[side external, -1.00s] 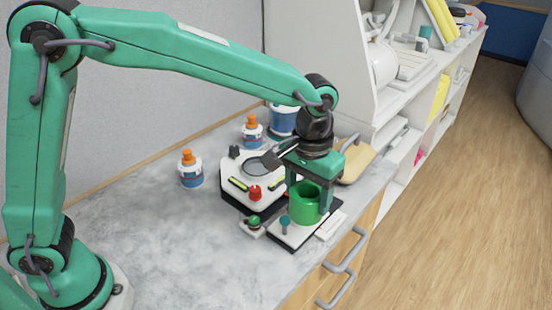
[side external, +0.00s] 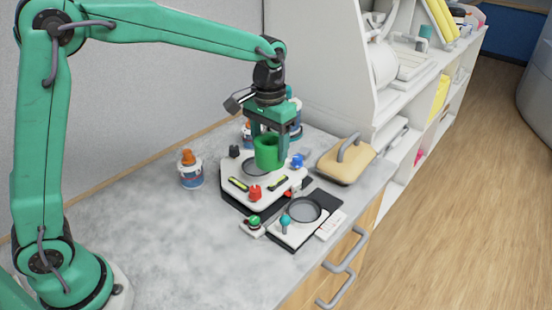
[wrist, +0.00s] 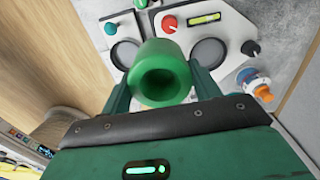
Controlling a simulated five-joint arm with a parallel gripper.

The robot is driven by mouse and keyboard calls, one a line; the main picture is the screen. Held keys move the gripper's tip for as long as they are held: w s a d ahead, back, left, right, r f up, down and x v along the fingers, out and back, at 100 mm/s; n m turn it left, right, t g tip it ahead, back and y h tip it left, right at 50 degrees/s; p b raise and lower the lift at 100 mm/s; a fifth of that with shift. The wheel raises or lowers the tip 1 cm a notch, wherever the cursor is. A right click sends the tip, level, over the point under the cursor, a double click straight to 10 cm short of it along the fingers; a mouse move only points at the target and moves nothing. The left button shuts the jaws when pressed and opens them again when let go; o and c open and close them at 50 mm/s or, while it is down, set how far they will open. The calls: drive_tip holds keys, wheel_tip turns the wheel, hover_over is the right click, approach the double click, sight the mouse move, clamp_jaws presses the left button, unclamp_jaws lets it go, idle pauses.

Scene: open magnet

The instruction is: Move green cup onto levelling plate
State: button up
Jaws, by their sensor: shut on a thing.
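The green cup (side external: 267,153) is upright between the fingers of my gripper (side external: 270,138), which is shut on it. In the wrist view the cup (wrist: 163,74) shows its open mouth, with a finger on each side. The levelling plate (side external: 235,196) is the white unit with a round grey disc, bubble vials and a red knob. In the side view the cup overlaps the disc's right part; in the wrist view the disc (wrist: 208,53) lies to the right of the cup. The cup appears held above the plate; its exact gap is unclear.
A second white plate (side external: 290,235) with an empty round disc and a teal knob stands in front. A beige block with a handle (side external: 345,163) lies to the right. An orange-capped tub (side external: 190,172) stands left. The counter's left front is clear.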

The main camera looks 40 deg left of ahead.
drive_tip(key=shift+w+a+f, duration=0.95)
drive_tip(key=shift+a+f, duration=0.75)
drive_tip(key=shift+f, duration=0.15)
drive_tip(key=shift+w+a+f, duration=0.95)
drive_tip(key=shift+a+f, duration=0.7)
drive_tip(key=shift+f, duration=0.15)
drive_tip(key=shift+w+a+f, duration=0.95)
drive_tip(key=shift+a+f, duration=0.75)
drive_tip(key=shift+f, duration=0.15)
drive_tip(key=shift+f, duration=0.25)
drive_tip(key=o, duration=1.1)
drive_tip(key=shift+r, duration=6.25)
drive_tip(key=shift+s+r, duration=0.1)
